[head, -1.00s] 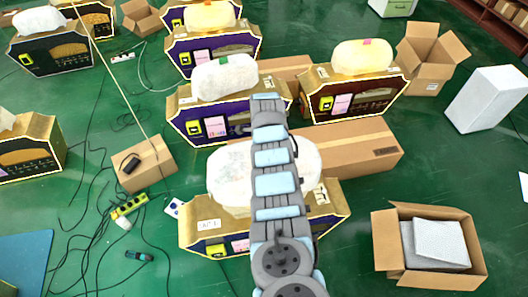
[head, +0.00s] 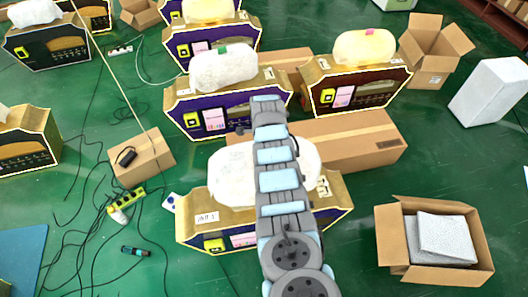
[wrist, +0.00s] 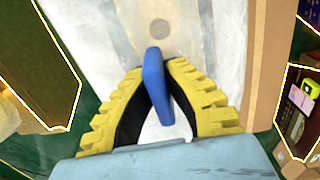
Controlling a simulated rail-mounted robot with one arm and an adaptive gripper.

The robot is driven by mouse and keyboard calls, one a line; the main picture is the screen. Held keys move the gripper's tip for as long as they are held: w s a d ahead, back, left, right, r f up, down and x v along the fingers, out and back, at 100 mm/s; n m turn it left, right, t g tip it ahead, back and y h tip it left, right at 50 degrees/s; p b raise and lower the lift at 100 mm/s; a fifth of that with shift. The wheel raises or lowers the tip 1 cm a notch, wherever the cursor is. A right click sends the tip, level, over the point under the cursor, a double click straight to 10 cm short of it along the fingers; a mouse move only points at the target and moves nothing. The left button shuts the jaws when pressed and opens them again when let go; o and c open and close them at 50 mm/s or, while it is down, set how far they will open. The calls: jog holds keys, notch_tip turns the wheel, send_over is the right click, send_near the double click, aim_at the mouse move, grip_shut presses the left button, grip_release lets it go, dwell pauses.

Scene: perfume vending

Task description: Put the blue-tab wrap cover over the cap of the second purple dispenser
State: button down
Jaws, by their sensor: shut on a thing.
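My gripper (wrist: 158,72) is shut on the blue tab (wrist: 157,95) of the white wrap cover (wrist: 95,30). In the head view the cover (head: 232,180) appears over the top of the nearest gold-topped dispenser (head: 328,195), whose front is purple. I cannot tell whether the cover touches it, and any cap beneath is hidden. My arm hides the fingertips and blue tab there. Behind it stands a purple dispenser (head: 183,118) with a white, green-tabbed cover (head: 225,72). Another purple dispenser (head: 182,52) stands farther back. I cannot tell which counts as second.
A long brown carton (head: 350,140) lies behind the nearest dispenser. A dark-red-fronted dispenser (head: 372,95) stands right of my arm. An open box (head: 390,240) sits at lower right, and a small carton (head: 155,165) at left. Cables clutter the left floor; green floor at right is mostly clear.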

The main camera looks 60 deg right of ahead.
jog(key=shift+f+b, duration=3.2)
jog(key=shift+f, duration=1.05)
jog(key=shift+f+b, duration=2.6)
jog(key=shift+f, duration=0.1)
jog(key=shift+f+b, duration=0.4)
jog(key=shift+b, duration=0.15)
jog(key=c, duration=1.2)
grip_release()
jog(key=shift+o, duration=0.2)
jog(key=shift+r, duration=6)
